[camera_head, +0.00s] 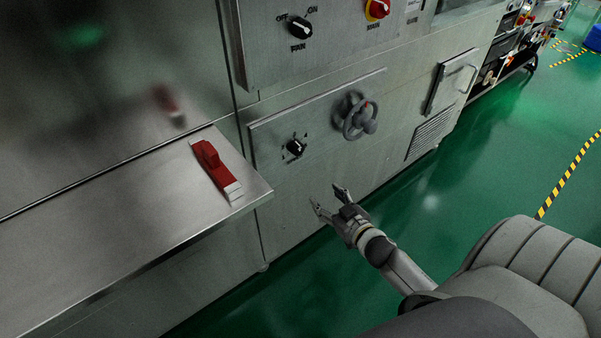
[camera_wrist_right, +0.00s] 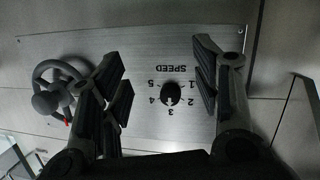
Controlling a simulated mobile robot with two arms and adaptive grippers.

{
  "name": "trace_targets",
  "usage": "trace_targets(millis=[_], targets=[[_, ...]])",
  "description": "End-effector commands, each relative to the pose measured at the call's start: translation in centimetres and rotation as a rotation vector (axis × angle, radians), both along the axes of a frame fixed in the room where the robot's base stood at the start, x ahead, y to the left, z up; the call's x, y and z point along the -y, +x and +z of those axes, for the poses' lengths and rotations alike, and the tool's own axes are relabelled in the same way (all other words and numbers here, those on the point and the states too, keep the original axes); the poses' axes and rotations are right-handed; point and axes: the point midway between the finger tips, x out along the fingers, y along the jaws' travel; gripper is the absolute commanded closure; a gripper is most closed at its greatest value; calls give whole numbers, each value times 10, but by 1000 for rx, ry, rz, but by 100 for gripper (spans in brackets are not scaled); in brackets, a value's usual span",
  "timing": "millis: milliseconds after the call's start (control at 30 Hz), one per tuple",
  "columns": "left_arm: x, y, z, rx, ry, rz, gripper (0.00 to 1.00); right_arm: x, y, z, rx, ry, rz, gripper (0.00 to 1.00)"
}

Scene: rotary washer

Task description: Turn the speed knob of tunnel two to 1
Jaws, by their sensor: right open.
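The speed knob (camera_head: 296,148) is a small black rotary knob on a metal panel of the machine. In the wrist view the knob (camera_wrist_right: 171,94) appears upside down, with "SPEED" and the numbers 1 to 5 around it. Its light mark seems to point toward 3. My right gripper (camera_head: 328,198) is open and empty, in front of the machine, lower and to the right of the knob in the head view. In the wrist view its fingers (camera_wrist_right: 160,85) frame the knob without touching it. No tunnel number is legible. My left gripper is not in view.
A grey handwheel (camera_head: 360,118) sticks out right of the knob. Above are a black off/on switch (camera_head: 300,28) and a red-yellow knob (camera_head: 377,8). A metal ledge (camera_head: 120,225) at left carries a red-and-white object (camera_head: 213,165). Green floor (camera_head: 450,185) is open at right.

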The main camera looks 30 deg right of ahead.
Motion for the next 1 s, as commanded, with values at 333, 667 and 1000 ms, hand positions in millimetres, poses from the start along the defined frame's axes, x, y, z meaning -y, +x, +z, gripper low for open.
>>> trace_targets(millis=[333, 667, 1000], targets=[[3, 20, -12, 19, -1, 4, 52, -6, 21, 75, 239, -32, 77, 43], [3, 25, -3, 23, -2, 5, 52, -7, 56, 80, 248, -32, 81, 43], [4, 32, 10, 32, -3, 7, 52, -7, 108, 79, 244, -32, 79, 43]])
